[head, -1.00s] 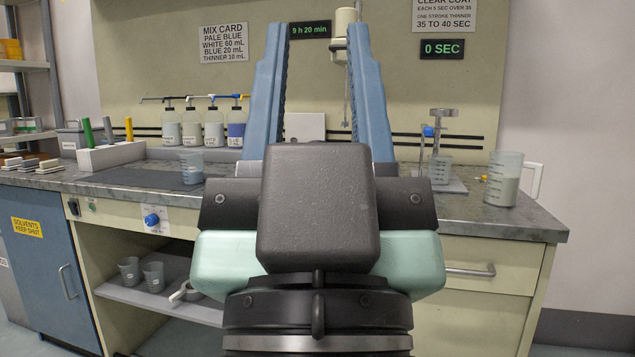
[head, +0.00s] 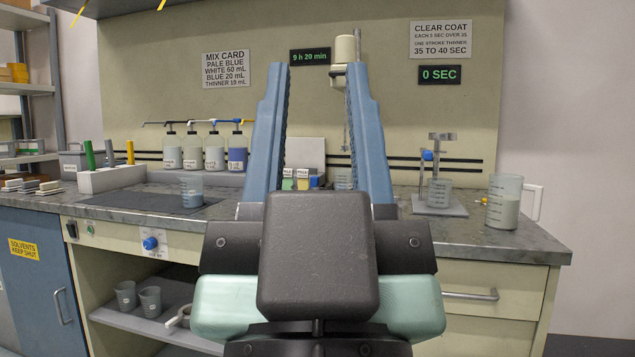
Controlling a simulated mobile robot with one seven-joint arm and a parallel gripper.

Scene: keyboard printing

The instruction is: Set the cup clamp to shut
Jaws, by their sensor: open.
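My gripper (head: 316,72) is open and empty in the middle of the head view. Its two blue fingers point up and away from me, well apart, in front of the bench. Between them and behind stands a mixer with a cream head (head: 345,48) and a thin shaft, with a clear cup (head: 343,179) below. The right finger and gripper body hide much of its lower part.
Several pump bottles (head: 213,150) stand at the back left, behind a beaker of blue liquid (head: 192,191). A large beaker (head: 504,201) stands near the bench's right end. Small yellow and green containers (head: 296,180) show between the fingers. The bench top (head: 470,236) at front right is clear.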

